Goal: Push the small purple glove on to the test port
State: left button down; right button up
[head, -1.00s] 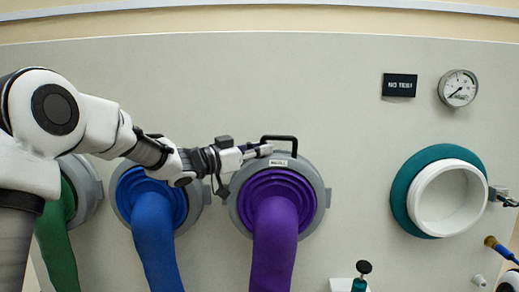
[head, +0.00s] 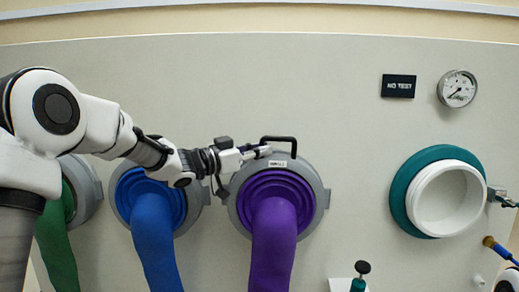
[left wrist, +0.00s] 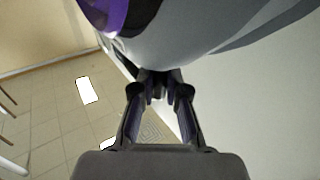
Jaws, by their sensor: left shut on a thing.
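The purple glove (head: 273,235) hangs from a round grey ring (head: 318,215) on the panel, with a black handle (head: 279,139) on top of the ring. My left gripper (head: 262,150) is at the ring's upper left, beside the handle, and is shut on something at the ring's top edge. In the left wrist view my gripper (left wrist: 160,90) has its fingertips against the grey ring (left wrist: 195,40); what lies between them is mostly hidden. The test port (head: 448,198), a white cylinder with a teal collar (head: 403,195), stands empty at the right. My right gripper is not seen.
A blue glove (head: 153,235) and a green glove (head: 56,240) hang left of the purple one. A gauge (head: 457,89) and a dark sign (head: 399,86) are above the port. A black knob (head: 362,267) and hose fittings (head: 497,246) are low at the right. The panel between ring and port is bare.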

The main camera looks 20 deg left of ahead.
pick_arm(q)
jog(key=shift+s+d+f, duration=0.1)
jog(key=shift+s, duration=0.1)
jog(key=shift+s, duration=0.1)
jog(key=s, duration=0.1)
jog(key=s+b, duration=0.1)
jog(key=shift+s+d+r, duration=0.3)
jog(key=shift+d, duration=0.05)
jog(key=shift+s, duration=0.1)
jog(key=shift+s+d+r+b, duration=0.15)
jog(key=shift+s+d, duration=0.1)
jog(key=shift+s, duration=0.5)
jog(key=shift+s+d+r+b, duration=0.15)
jog(key=shift+s+d, duration=0.1)
jog(key=shift+s, duration=0.6)
